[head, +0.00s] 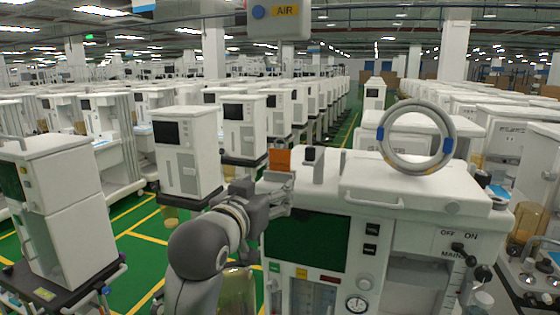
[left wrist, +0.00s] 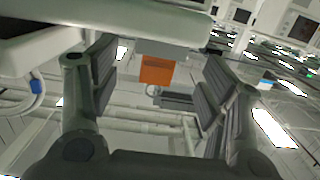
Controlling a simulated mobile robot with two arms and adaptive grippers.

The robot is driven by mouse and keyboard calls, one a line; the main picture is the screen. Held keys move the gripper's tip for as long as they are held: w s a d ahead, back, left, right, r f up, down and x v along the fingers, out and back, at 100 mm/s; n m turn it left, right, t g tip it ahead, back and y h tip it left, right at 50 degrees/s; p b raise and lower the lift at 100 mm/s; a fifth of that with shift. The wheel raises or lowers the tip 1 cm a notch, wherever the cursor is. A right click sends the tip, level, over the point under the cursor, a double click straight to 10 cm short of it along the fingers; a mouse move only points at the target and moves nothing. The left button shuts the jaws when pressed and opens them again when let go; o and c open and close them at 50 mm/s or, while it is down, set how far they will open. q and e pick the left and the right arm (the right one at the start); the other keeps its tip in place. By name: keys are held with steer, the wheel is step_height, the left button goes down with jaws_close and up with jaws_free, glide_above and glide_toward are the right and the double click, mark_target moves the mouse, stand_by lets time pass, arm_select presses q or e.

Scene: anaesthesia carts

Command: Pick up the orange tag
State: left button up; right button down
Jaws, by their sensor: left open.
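The orange tag (head: 280,159) stands at the back left edge of the white anaesthesia cart's top in the head view. In the left wrist view the orange tag (left wrist: 157,71) hangs below a pale edge and lies between the two fingers. My left gripper (head: 283,184) reaches in at the cart's left edge, just in front of and below the tag. In the left wrist view my left gripper (left wrist: 158,82) is open, with a clear gap on both sides of the tag. No contact with the tag shows. My right gripper is not in view.
The white cart (head: 400,187) carries a grey ring with blue bands (head: 416,137) on its top and a small dark-topped block (head: 314,163) right of the tag. An AIR sign (head: 279,12) hangs above. Other carts stand left and behind; green floor (head: 135,245) shows at left.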

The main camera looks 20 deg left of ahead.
arm_select(q)
steer(key=t, duration=0.1)
glide_toward(280, 155)
steer(key=w, duration=0.1)
steer(key=w+p, duration=0.1)
steer(key=w, duration=0.1)
steer(key=w+p, duration=0.1)
steer(key=shift+w+d+r, duration=0.2)
steer(key=shift+w+r, duration=0.05)
steer(key=shift+r, duration=0.05)
steer(key=shift+w, duration=0.4)
steer(key=w+p, duration=0.3)
steer(key=w, duration=0.1)
steer(key=shift+w+a+f, duration=0.1)
steer(key=shift+a+f, duration=0.05)
steer(key=shift+w+f+p, duration=0.1)
steer(key=shift+w+p, duration=0.3)
steer(key=shift+w, duration=0.05)
steer(key=shift+c, duration=0.4)
steer(key=c, duration=0.8)
